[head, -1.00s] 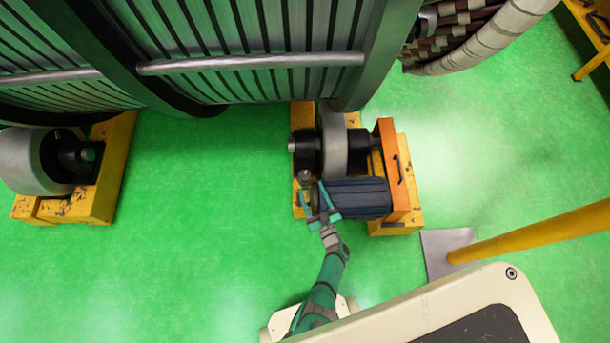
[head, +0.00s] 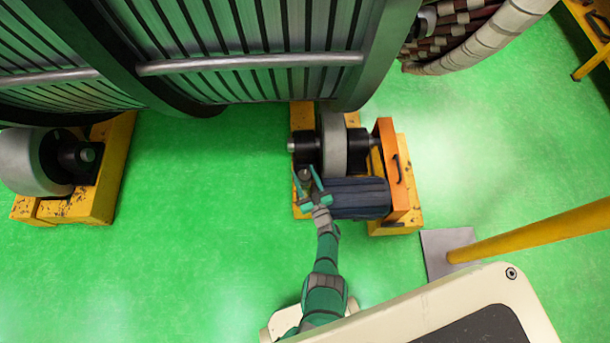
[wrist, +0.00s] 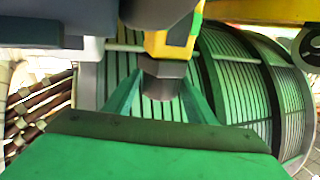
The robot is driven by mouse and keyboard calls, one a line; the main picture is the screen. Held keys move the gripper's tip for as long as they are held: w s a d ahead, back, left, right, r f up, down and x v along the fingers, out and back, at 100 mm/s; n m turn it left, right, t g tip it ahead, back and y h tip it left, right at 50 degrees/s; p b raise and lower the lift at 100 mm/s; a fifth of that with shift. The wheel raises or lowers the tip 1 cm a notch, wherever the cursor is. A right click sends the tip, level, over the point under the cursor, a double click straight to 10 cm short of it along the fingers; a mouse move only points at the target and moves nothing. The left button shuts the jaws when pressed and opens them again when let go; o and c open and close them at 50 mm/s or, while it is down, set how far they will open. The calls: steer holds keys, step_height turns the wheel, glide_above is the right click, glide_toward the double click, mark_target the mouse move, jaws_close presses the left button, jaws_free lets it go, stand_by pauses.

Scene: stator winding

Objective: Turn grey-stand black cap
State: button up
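A dark cap (head: 304,174) sits at the lower left of the yellow roller stand (head: 300,115), left of a dark ribbed motor (head: 358,198). In the wrist view the dark cap (wrist: 163,82) is angular and hangs below a yellow block (wrist: 168,45). My gripper (head: 309,178) has its green fingers spread, with the cap at their tips. In the wrist view the fingers of my gripper (wrist: 162,100) stand on either side of the cap's line, with space between. I cannot tell whether they touch it. The stand looks yellow, not grey.
A grey roller (head: 333,145) and an orange plate (head: 388,165) are on the stand. The large slatted drum (head: 250,85) fills the top. Another yellow stand (head: 105,175) is at left. A yellow post (head: 530,235) rises at right. Green floor is clear left of my gripper.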

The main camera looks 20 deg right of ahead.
steer(key=c, duration=0.7)
steer(key=shift+a, duration=0.1)
steer(key=shift+m+h, duration=0.5)
steer(key=shift+h, duration=0.3)
steer(key=shift+a+m+h, duration=0.1)
steer(key=shift+m+h, duration=0.4)
steer(key=shift+h, duration=0.3)
steer(key=shift+m+g+h, duration=0.6)
steer(key=shift+m+h, duration=0.55)
steer(key=shift+h, duration=0.55)
steer(key=shift+m+g+h, duration=0.6)
steer(key=shift+m+h, duration=0.55)
steer(key=shift+h, duration=0.55)
steer(key=shift+m+g+h, duration=0.3)
steer(key=shift+h, duration=0.1)
steer(key=o, duration=1.1)
steer(key=shift+c, duration=0.2)
steer(key=shift+d, duration=0.25)
